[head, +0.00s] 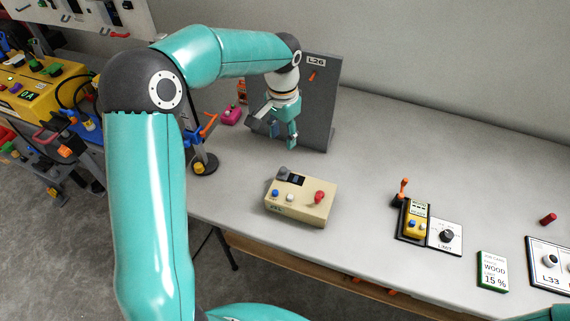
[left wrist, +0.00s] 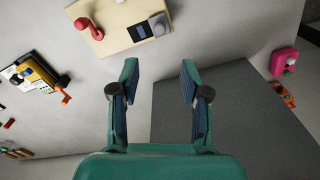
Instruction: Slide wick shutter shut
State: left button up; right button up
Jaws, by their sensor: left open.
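No part is plainly marked as the wick shutter, and I cannot tell which one it is. A grey upright panel (head: 322,112) labelled L26 stands at the back of the table, with a small orange-red piece (head: 312,76) near its top. My left gripper (head: 284,137) is open and empty, pointing down in front of the panel and covering part of it. In the left wrist view its two fingers (left wrist: 158,70) are apart, with bare table between their tips and a dark grey surface (left wrist: 240,120) below. My right gripper is not in view.
A beige box (head: 318,212) with knobs and a small display sits in front of my left gripper; it also shows in the left wrist view (left wrist: 112,22). A pink item (head: 231,116) lies left of the panel.

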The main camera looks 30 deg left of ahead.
aim_at(284, 168)
pick_arm(q)
notch_tip(284, 168, down, 13)
jog(key=shift+f+p, duration=0.15)
jog(key=shift+p, duration=0.6)
grip_shut()
